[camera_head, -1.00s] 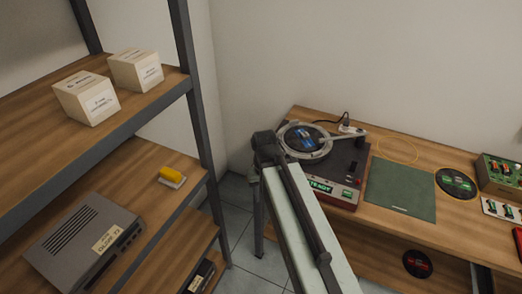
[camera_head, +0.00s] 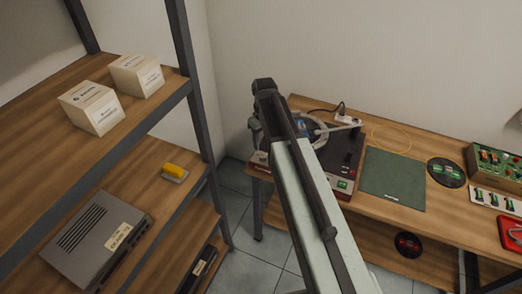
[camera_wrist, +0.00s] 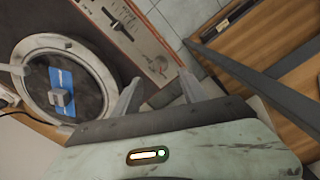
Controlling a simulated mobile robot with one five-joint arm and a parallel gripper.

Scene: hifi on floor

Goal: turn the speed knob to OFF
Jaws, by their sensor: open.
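The turntable (camera_head: 343,150) stands on the wooden bench in the head view, its left part hidden behind my arm. In the wrist view its platter (camera_wrist: 92,88) carries a dark record with a blue label. The turntable's control panel (camera_wrist: 128,45) has a slider (camera_wrist: 118,22) and a small round knob (camera_wrist: 159,66), which looks like the speed knob. Its markings are too small to read. My gripper (camera_wrist: 160,88) is open and empty, its fingers apart below the knob in the picture. I cannot tell whether a finger touches the panel.
A green mat (camera_head: 393,178), a record (camera_head: 446,172) and a green device (camera_head: 495,165) lie right of the turntable. A metal-framed shelf (camera_head: 176,60) with boxes, a yellow block (camera_head: 174,171) and a grey unit (camera_head: 97,240) stands at left. Floor shows between shelf and bench.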

